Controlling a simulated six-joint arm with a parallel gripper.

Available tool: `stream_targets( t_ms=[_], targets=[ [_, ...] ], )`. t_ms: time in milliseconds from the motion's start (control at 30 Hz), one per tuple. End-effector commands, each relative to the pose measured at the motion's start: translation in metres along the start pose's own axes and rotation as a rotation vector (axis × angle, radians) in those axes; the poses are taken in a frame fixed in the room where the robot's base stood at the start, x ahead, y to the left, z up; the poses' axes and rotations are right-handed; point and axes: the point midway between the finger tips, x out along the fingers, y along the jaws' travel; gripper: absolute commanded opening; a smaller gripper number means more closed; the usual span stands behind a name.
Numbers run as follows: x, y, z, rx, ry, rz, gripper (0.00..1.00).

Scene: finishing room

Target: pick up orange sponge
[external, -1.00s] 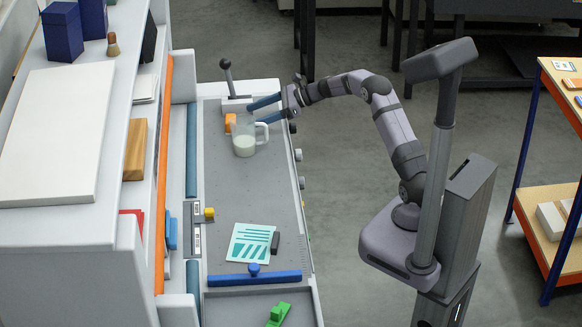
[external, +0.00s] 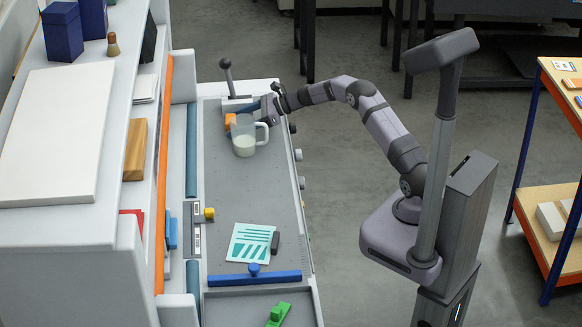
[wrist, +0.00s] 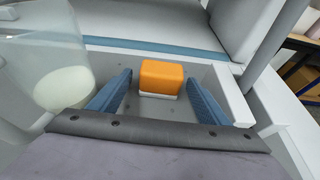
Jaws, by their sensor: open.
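The orange sponge (wrist: 162,76) is a small orange block with a white bottom layer, lying on the grey work surface. In the external view the sponge (external: 230,120) shows only in part, behind a clear jug. My gripper (wrist: 155,92) is open, with its two blue fingers apart and the sponge ahead between them, toward their tips. No contact shows between fingers and sponge. In the external view my gripper (external: 246,109) is low over the far end of the bench, beside the jug.
A clear jug (external: 244,140) with white liquid stands close to the gripper; it also shows at the left in the wrist view (wrist: 40,60). A lever (external: 228,78) stands behind the sponge. A printed sheet (external: 250,243) and a blue-handled bar (external: 254,278) lie nearer. Mid-bench is clear.

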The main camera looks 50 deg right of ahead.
Motion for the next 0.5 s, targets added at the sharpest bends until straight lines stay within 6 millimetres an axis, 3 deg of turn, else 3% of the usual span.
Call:
stream_targets(
  t_ms=[233,400,500],
  targets=[
    [0.0013,0.0001,-0.0002,0.001,0.000,0.000,0.70],
    [0.0011,0.0001,-0.0002,0.001,0.000,0.000,0.30],
    [0.0010,0.0000,0.0000,0.001,-0.001,0.000,0.26]
  ],
)
